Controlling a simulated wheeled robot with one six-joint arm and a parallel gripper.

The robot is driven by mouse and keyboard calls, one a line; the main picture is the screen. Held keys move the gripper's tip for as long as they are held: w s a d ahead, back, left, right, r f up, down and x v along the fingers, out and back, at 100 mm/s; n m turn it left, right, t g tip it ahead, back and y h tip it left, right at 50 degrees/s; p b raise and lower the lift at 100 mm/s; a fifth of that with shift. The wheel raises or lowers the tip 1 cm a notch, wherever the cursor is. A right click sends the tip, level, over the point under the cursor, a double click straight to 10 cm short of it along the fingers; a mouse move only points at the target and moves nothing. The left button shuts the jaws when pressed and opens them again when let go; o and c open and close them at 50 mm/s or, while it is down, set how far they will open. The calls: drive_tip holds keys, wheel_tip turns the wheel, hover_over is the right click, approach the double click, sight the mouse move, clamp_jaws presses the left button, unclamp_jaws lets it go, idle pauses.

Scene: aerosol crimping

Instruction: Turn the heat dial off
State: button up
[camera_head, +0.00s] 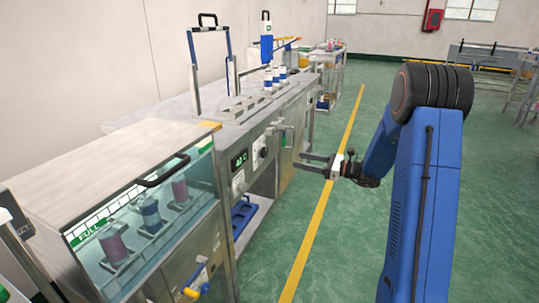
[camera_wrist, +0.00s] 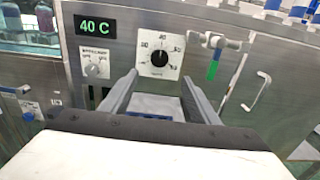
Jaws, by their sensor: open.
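In the wrist view, a black round dial (camera_wrist: 160,58) sits on a white square plate with a number scale. Its mark seems to point up, near 40. It also shows on the machine's front in the head view (camera_head: 264,153). A smaller pale knob (camera_wrist: 93,69) is to its left, under a green 40 C display (camera_wrist: 95,26); its label is too small to read. My gripper (camera_wrist: 160,78) is open and empty, its fingers apart just below the dial in the picture. In the head view my gripper (camera_head: 300,161) points at the panel, apart from it.
A glass-fronted bath (camera_head: 150,215) with several cans stands at near left. Green floor with a yellow line (camera_head: 318,215) is clear beside the machine.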

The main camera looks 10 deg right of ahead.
sight(266, 153)
drive_tip(key=x, duration=1.5)
drive_tip(key=c, duration=1)
